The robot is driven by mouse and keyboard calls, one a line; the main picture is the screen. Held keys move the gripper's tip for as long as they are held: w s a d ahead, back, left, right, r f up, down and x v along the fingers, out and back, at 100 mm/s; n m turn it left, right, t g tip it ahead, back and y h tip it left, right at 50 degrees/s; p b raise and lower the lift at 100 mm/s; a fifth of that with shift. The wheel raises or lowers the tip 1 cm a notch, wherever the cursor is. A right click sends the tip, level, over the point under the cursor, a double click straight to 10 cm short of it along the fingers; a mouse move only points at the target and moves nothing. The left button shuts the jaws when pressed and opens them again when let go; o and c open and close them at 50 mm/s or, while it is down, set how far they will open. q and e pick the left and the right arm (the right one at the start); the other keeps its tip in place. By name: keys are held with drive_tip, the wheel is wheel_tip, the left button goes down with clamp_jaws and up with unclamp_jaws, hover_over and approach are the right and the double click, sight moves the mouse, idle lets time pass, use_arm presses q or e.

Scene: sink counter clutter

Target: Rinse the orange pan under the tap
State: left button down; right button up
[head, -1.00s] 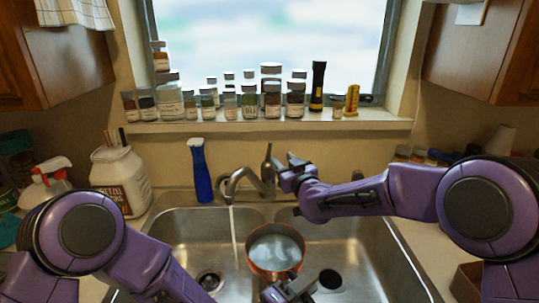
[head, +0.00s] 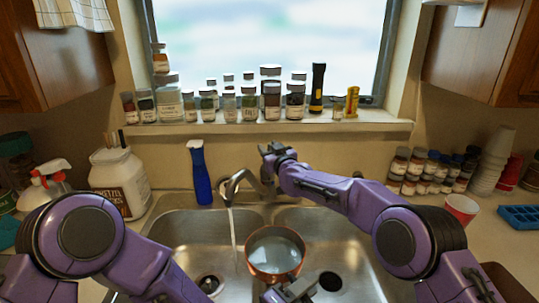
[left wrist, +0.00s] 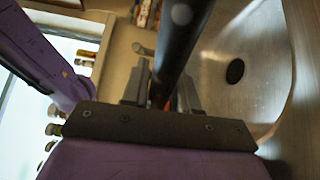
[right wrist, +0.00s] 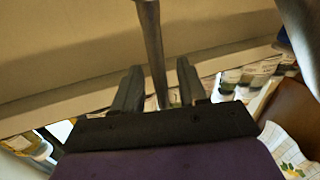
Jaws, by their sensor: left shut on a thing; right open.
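The orange pan (head: 250,262), with a coppery rim and a pale inside, is held over the sink's middle in the head view. My left gripper (head: 290,291) is shut on its dark handle, which also fills the jaws in the left wrist view (left wrist: 170,60). The tap (head: 240,181) runs a thin stream (head: 233,228) that falls just left of the pan's rim. My right gripper (head: 274,149) is open at the tap's upright lever. In the right wrist view the lever (right wrist: 152,45) stands between the open fingers (right wrist: 156,88); contact cannot be told.
The double sink has a left basin (head: 180,237) and a right basin (head: 345,240). Several jars (head: 410,170) and cups (head: 490,165) stand right. More jars line the sill (head: 380,120).

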clamp_jaws()
drive_tip(key=shift+s, duration=0.1)
drive_tip(key=shift+s+d+f+n+t+y, duration=0.15)
drive_tip(key=shift+s+f+t+y, duration=0.1)
drive_tip(key=shift+s+t, duration=0.25)
drive_tip(key=shift+s+f+n+t+y, duration=0.15)
drive_tip(key=shift+s+f+t, duration=0.1)
drive_tip(key=shift+t, duration=0.45)
unclamp_jaws()
drive_tip(key=shift+s, duration=0.1)
drive_tip(key=v, duration=0.7)
